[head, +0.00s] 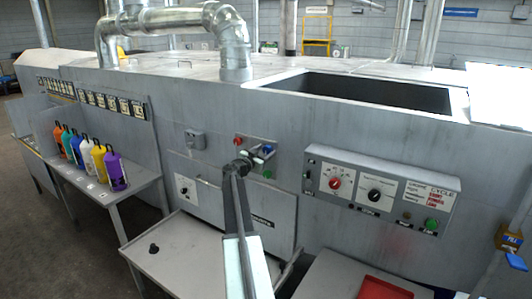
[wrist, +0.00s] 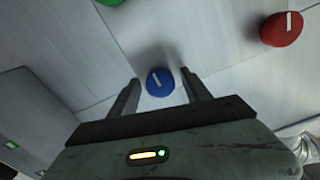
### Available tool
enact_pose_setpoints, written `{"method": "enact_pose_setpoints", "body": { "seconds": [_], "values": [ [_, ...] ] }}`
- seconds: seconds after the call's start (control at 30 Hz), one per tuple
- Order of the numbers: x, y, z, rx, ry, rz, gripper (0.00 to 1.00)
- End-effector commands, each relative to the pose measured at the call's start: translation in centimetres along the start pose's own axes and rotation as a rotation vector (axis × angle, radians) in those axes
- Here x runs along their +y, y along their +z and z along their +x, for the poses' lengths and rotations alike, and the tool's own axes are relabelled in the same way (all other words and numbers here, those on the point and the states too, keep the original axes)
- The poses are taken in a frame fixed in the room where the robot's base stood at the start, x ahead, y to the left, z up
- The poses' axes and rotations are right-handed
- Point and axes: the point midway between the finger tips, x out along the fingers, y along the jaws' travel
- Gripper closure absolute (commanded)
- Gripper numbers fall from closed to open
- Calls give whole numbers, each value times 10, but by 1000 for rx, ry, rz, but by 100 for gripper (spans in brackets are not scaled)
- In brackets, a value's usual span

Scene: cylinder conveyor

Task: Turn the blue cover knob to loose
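The fingers are open and I see no contact. In the head view the blue knob (head: 267,149) shows on the grey machine front, just right of my dark gripper (head: 248,157), which hides part of that panel. No labels around the knob are readable.
A red knob (wrist: 281,29) and a green one (wrist: 109,2) are near the blue knob. A control box (head: 380,190) juts out to the right. Below are a grey table (head: 190,255) and a red tray (head: 385,289). Coloured bottles (head: 92,155) stand on a left bench.

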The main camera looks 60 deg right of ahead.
Motion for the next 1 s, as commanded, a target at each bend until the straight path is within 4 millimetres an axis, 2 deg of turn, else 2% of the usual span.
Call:
{"method": "enact_pose_setpoints", "body": {
  "seconds": [0.03, 0.17, 0.2, 0.57, 1.0],
  "values": [
    [0, 0, 0, 0, 0, 0, 60],
    [0, 0, 0, 0, 0, 0, 97],
    [0, 0, 0, 0, 0, 0, 100],
    [1, 0, 0, 0, 1, -65, 100],
    [2, 0, 1, 0, 3, -421, 100]
  ]
}}
